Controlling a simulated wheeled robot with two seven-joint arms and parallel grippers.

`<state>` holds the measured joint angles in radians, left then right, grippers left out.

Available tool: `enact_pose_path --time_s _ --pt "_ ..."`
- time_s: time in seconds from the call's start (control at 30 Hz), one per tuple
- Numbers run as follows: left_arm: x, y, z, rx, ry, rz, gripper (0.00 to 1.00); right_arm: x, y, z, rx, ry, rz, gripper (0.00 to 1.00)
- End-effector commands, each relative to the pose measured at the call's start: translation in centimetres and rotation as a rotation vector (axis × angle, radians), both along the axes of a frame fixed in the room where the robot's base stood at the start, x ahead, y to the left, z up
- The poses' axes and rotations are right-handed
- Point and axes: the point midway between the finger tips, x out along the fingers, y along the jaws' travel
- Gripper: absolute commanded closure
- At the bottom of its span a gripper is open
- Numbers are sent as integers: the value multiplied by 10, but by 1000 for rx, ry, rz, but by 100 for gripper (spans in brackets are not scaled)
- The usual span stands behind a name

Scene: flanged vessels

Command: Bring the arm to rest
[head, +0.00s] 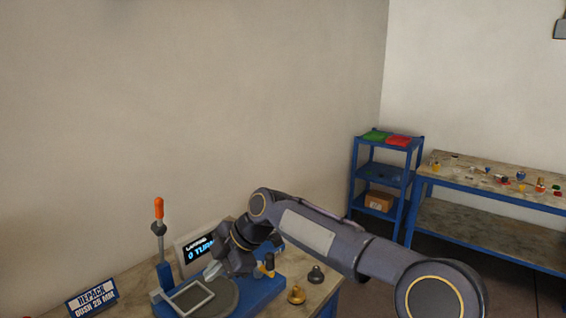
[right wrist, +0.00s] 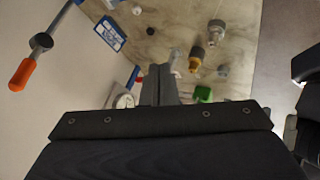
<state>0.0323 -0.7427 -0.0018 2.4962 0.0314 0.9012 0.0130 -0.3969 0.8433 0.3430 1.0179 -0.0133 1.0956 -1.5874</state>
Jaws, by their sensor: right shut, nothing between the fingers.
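My right arm reaches in from the lower right of the head view and bends down over the bench at its far end. My right gripper (head: 212,270) is just above a blue fixture (head: 262,292) with a grey round plate and a pale square frame. In the right wrist view the two fingers of the gripper (right wrist: 160,84) stand side by side, shut and empty. What lies directly under the fingertips is partly hidden by the gripper. My left gripper is not in view.
An orange-tipped upright lever (head: 159,209) rises left of the gripper. A display (head: 198,250) stands behind it, and a REPACK sign (head: 92,298) at left. Brass (head: 296,295) and dark (head: 316,274) fittings sit on the right. A blue shelf (head: 385,172) and second table (head: 490,217) stand farther off.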

Motion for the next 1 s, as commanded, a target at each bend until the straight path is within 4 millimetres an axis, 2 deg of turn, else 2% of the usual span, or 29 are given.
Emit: enact_pose_path --time_s 0.03,0.17,0.27,0.4,0.47,0.6,0.7,0.8,0.9,1.0 --pt "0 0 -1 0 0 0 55 -3 -21 10 -8 14 -62 100" --pt "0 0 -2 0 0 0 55 -18 -84 28 -30 87 -281 100" --pt "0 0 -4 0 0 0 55 -42 -146 37 -36 165 -513 100" --pt "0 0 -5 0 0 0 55 -89 -226 36 -9 292 -863 100" --pt "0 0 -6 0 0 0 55 -112 -256 31 17 350 -1014 100" --pt "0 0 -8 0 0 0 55 -175 -312 7 107 498 -1366 100" --pt "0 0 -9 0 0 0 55 -220 -338 -17 194 611 -1597 100" --pt "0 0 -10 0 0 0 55 -256 -351 -42 282 713 -1780 100" --pt "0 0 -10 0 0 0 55 -280 -355 -62 353 792 -1905 100" --pt "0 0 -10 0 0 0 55 -293 -356 -73 396 840 -1973 100"
